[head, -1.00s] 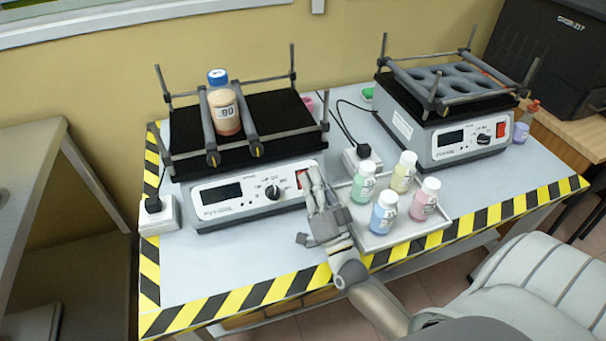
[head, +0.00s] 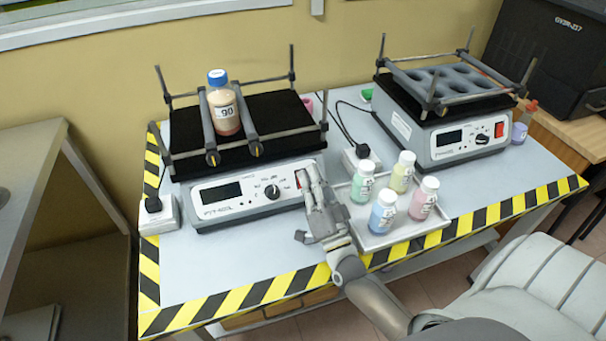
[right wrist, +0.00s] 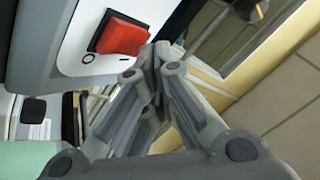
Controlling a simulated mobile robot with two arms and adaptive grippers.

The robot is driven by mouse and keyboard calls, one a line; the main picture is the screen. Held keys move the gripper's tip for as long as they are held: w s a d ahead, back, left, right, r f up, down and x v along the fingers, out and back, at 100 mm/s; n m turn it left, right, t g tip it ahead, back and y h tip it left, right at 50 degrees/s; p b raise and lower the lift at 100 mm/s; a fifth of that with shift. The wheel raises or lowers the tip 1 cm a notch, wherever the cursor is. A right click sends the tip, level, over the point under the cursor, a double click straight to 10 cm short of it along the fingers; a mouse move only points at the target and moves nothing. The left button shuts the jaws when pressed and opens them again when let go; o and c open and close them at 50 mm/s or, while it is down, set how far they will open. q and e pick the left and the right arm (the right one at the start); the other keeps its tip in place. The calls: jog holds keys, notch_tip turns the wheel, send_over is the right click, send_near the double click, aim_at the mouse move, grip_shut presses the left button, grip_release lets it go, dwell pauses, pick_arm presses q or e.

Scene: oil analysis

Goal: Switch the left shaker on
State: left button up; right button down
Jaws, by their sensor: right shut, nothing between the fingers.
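The left shaker (head: 253,197) stands on the left of the table, with a dark display and a knob on its white front. A bottle with a blue cap (head: 224,105) sits upright between the bars on its black platform. My right gripper (head: 309,170) is shut and empty at the right end of the shaker's front, over the switch area. In the right wrist view the red rocker switch (right wrist: 122,38) shows, with O and I marks beside it. The shut fingertips (right wrist: 155,52) are very close to its edge; I cannot tell whether they touch it. My left gripper is out of view.
A tray (head: 375,240) with several capped bottles stands just right of my right gripper. A second shaker (head: 455,140) with a holed rack stands further right. A power socket box (head: 158,215) is at the left. The table front left is clear.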

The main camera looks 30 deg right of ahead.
jog(key=shift+f, duration=0.2)
dwell(0.4)
jog(key=shift+s+a+f+p, duration=0.15)
jog(key=shift+s+f+p, duration=0.05)
jog(key=shift+s+p, duration=0.2)
jog(key=shift+s+r, duration=0.1)
jog(key=shift+r, duration=0.05)
jog(key=s+p, duration=0.1)
jog(key=s+r+p, duration=0.1)
jog(key=s, duration=0.1)
jog(key=s+a+r+p, duration=0.1)
jog(key=shift+s, duration=0.25)
dwell(0.5)
